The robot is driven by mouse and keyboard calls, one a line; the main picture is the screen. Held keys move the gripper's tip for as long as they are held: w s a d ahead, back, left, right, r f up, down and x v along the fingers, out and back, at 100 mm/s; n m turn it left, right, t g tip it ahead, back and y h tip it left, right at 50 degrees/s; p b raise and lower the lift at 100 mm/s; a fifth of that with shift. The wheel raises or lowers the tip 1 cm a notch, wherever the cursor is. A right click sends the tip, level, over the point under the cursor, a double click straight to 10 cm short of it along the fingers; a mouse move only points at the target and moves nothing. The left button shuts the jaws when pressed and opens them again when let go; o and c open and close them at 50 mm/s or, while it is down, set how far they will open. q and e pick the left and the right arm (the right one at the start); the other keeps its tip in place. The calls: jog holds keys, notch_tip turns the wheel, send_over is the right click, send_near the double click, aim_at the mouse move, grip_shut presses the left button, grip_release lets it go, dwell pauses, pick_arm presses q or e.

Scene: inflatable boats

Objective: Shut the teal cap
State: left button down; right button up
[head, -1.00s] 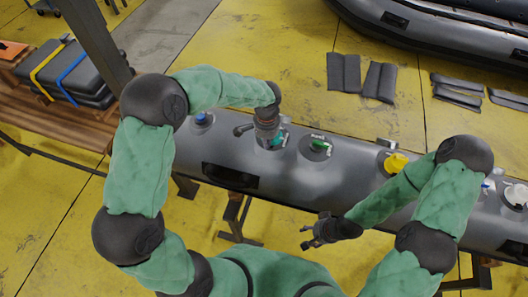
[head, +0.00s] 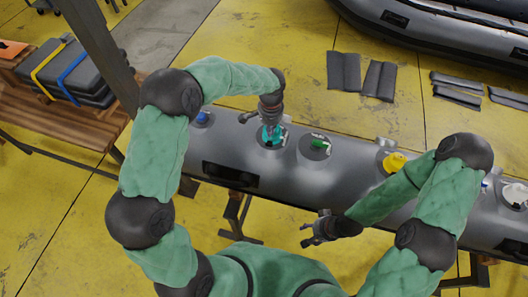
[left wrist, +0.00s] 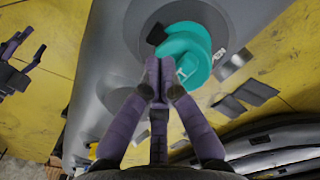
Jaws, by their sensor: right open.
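The teal cap (head: 266,138) is on a round valve patch on the grey tube, at the left part of the tube. In the left wrist view the teal cap (left wrist: 188,50) is large, with a black part at its left edge. My left gripper (head: 270,128) points down at the cap. In the left wrist view its fingertips (left wrist: 158,68) are together, against or just in front of the cap's near edge; I see nothing between them. Whether the cap is seated flat is unclear. My right gripper (head: 313,238) is open and empty in front of the tube.
A valve with a green cap (head: 319,144) is just right of the teal one. A blue cap (head: 202,118) is to the left and a yellow cap (head: 395,162) to the right. The grey tube (head: 350,178) rests on a stand. Dark pads (head: 378,80) lie on the floor behind.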

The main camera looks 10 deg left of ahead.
pick_arm(q)
jog(key=shift+w+f, duration=0.25)
jog(key=shift+w, duration=0.95)
jog(key=shift+w+f, duration=0.1)
jog(key=shift+w, duration=0.3)
pick_arm(e)
jog(key=shift+s+f, duration=0.1)
jog(key=shift+s, duration=0.3)
pick_arm(q)
jog(key=shift+w, duration=0.1)
jog(key=shift+w+r+p, duration=0.25)
jog(key=shift+r+p, duration=0.1)
jog(key=shift+r, duration=0.4)
jog(key=shift+w+r+p, duration=0.25)
jog(key=shift+r+p, duration=0.05)
jog(key=shift+r, duration=0.85)
jog(key=shift+d+r+p, duration=0.1)
jog(key=shift+r+p, duration=0.7)
jog(key=shift+p, duration=0.1)
jog(key=shift+s+r+p, duration=0.25)
jog(key=shift+r+p, duration=0.15)
jog(key=shift+r, duration=0.25)
pick_arm(e)
jog(key=r, duration=0.4)
jog(key=shift+w, duration=0.4)
